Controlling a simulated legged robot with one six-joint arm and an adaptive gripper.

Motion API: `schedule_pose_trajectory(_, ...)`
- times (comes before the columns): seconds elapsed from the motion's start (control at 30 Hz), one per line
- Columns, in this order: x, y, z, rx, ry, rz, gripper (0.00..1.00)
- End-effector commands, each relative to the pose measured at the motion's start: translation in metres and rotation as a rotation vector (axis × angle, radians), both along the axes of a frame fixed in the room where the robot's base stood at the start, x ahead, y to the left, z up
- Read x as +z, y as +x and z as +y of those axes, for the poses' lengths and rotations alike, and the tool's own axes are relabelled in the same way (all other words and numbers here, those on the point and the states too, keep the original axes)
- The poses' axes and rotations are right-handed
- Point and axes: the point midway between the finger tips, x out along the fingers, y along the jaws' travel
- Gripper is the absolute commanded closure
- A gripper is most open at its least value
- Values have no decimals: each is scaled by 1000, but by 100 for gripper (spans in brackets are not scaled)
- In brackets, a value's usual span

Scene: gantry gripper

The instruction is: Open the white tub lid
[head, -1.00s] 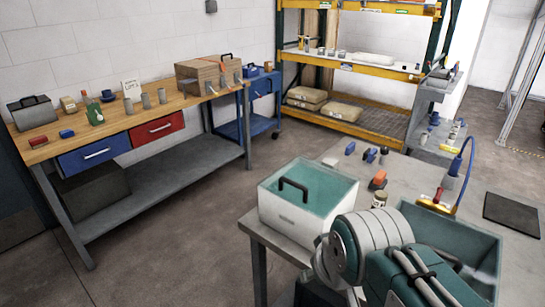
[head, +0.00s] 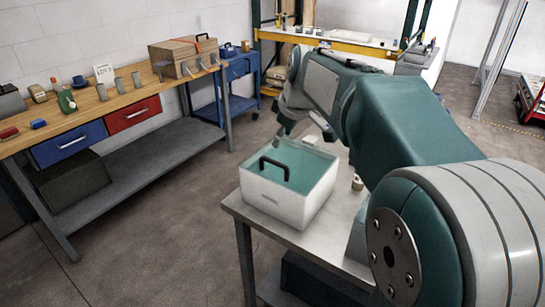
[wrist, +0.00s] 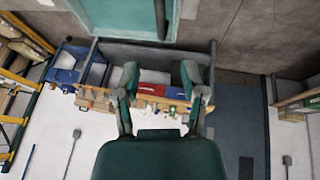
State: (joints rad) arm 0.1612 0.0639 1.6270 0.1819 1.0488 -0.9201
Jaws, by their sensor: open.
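The white tub (head: 275,205) stands on the grey table. Its teal lid (head: 308,163) lies on top and looks seated, with a black handle (head: 273,168) on it. The lid also shows at the top edge of the wrist view (wrist: 110,14), with its handle (wrist: 161,18) partly cut off. My gripper (head: 283,130) hangs just above and behind the tub's far edge in the head view, apart from the lid. In the wrist view my gripper (wrist: 160,82) has its two fingers spread with nothing between them.
The grey table (head: 262,232) is mostly hidden by my arm on the right. A small jar (head: 357,183) stands right of the tub. A wooden workbench (head: 110,108) with drawers and small items stands at the left. Open floor lies between bench and table.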

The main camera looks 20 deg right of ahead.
Motion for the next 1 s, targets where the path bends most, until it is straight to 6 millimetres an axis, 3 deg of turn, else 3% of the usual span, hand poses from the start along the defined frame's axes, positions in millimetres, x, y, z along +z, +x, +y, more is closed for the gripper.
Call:
schedule_pose_trajectory(0.5,-80,35,9,-1,1,3,46)
schedule_pose_trajectory(0.9,-90,40,10,-2,1,0,46)
schedule_pose_trajectory(0.93,-90,40,10,-2,1,0,51)
schedule_pose_trajectory(1.0,-90,40,10,-2,1,0,82)
